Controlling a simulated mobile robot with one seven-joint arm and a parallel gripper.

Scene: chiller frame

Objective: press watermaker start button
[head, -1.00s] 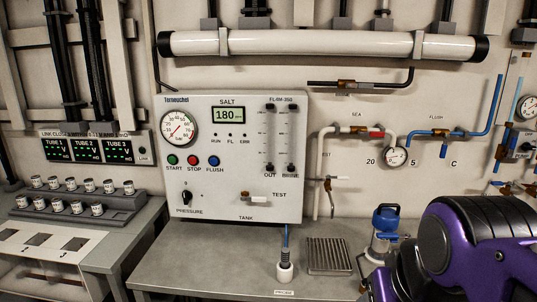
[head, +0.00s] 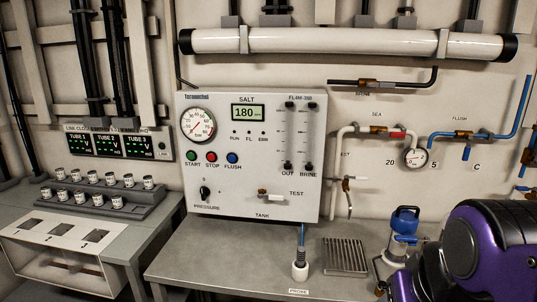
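The watermaker panel (head: 262,185) is a white box on the wall above the grey bench, in the middle of the head view. Its green START button (head: 193,156) is at the left of a row, beside the red STOP button (head: 212,157) and the blue FLUSH button (head: 232,158). A round gauge (head: 198,125) is above the buttons. The salt display (head: 249,113) reads 180. The RUN, FL and ERR lamps (head: 249,133) look dark. My purple and black arm shows at the lower right, well apart from the panel. My gripper is not in view.
The grey bench (head: 210,265) is largely clear in front of the panel. A white probe holder (head: 300,270), a drain grate (head: 345,256) and a blue-topped bottle (head: 405,222) stand on it. A PRESSURE knob (head: 205,192) and test valve (head: 265,195) are lower on the panel.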

